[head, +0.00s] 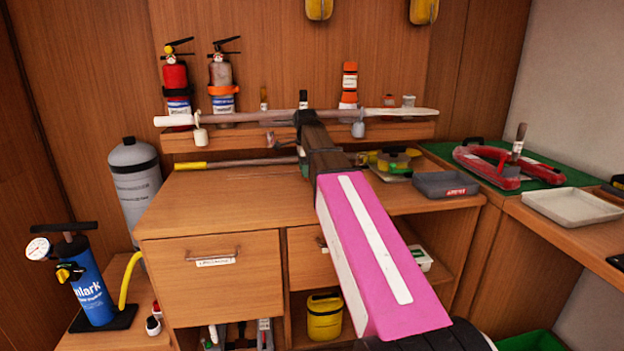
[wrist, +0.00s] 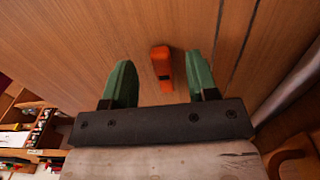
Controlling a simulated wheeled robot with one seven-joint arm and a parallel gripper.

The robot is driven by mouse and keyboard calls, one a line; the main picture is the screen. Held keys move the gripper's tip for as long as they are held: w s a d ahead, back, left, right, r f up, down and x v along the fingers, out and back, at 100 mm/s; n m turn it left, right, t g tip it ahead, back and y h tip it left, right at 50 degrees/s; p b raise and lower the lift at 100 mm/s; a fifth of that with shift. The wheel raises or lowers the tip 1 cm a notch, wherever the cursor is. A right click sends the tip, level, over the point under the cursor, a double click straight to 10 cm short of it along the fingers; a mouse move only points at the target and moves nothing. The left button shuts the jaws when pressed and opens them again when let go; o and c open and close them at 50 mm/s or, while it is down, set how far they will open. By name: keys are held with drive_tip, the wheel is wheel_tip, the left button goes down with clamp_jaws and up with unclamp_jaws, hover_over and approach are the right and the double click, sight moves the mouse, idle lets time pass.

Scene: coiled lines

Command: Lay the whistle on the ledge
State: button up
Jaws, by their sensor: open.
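An orange piece with a dark slot (wrist: 162,66), which looks like the whistle, shows in the wrist view between my fingers against a wood surface. My gripper (wrist: 159,62) is open, its two green fingers apart on either side of it with gaps. I cannot tell how far beyond the fingertips it lies. In the head view my arm hides most of the gripper, and I cannot make out the whistle there. The wooden ledge (head: 235,139) runs along the back wall above the cabinet top.
A long pole (head: 250,117) lies across the ledge's front. Two extinguishers (head: 176,85) (head: 222,85) and an orange-banded canister (head: 349,85) stand behind it. A grey tray (head: 445,185) sits right on the cabinet top (head: 215,205), whose left part is mostly clear.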

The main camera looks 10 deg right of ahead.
wheel_tip(320, 180, down, 2)
drive_tip(key=shift+f, duration=0.15)
drive_tip(key=shift+c, duration=0.3)
clamp_jaws()
